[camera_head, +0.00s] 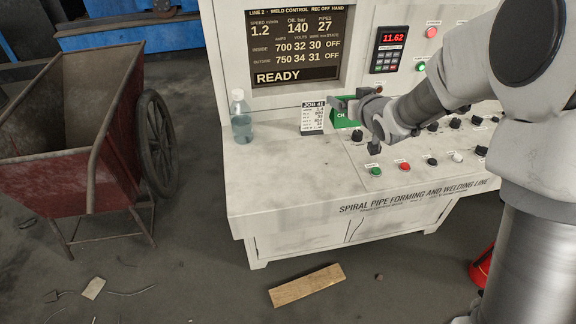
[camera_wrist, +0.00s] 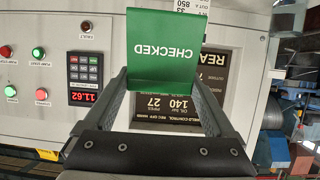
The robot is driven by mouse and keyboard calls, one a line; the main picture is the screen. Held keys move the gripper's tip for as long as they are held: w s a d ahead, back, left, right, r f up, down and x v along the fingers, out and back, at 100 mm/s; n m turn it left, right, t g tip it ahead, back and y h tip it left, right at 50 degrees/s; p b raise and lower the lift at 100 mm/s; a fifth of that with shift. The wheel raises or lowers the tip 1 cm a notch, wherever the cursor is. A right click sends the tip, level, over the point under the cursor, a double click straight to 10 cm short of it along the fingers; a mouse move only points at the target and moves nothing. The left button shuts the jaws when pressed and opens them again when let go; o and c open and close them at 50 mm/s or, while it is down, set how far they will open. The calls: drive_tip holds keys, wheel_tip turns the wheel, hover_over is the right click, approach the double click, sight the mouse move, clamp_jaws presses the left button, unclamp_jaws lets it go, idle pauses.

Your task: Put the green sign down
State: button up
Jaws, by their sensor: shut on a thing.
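The green sign (camera_wrist: 163,45) fills the upper middle of the wrist view, with white "CHECKED" lettering that reads upside down there. My gripper (camera_wrist: 163,88) is shut on it, with a finger at each side edge. In the head view the green sign (camera_head: 342,119) shows partly behind my gripper (camera_head: 347,104), over the back of the console desk.
A clear bottle (camera_head: 241,117) and a white job card (camera_head: 312,116) stand left of the sign. Knobs and buttons (camera_head: 404,167) cover the desk's right part. The desk's front left (camera_head: 270,185) is bare. A display (camera_head: 298,48) is behind. A red cart (camera_head: 60,175) stands left.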

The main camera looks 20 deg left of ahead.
drive_tip(key=shift+s+a+f, duration=0.1)
drive_tip(key=shift+a+f, duration=0.25)
drive_tip(key=shift+s+a+f+b, duration=0.25)
drive_tip(key=shift+s+a+f, duration=1.1)
drive_tip(key=shift+f, duration=0.4)
drive_tip(key=shift+s+a+f+b, duration=0.2)
drive_tip(key=shift+s+a+f, duration=1.15)
drive_tip(key=shift+f, duration=0.45)
drive_tip(key=shift+s+a+f+b, duration=0.25)
drive_tip(key=shift+s+a+f, duration=0.95)
drive_tip(key=shift+s+f, duration=0.4)
drive_tip(key=shift+w+f, duration=0.15)
drive_tip(key=shift+f, duration=0.1)
drive_tip(key=shift+f, duration=0.1)
drive_tip(key=o, duration=1)
drive_tip(key=shift+o, duration=0.2)
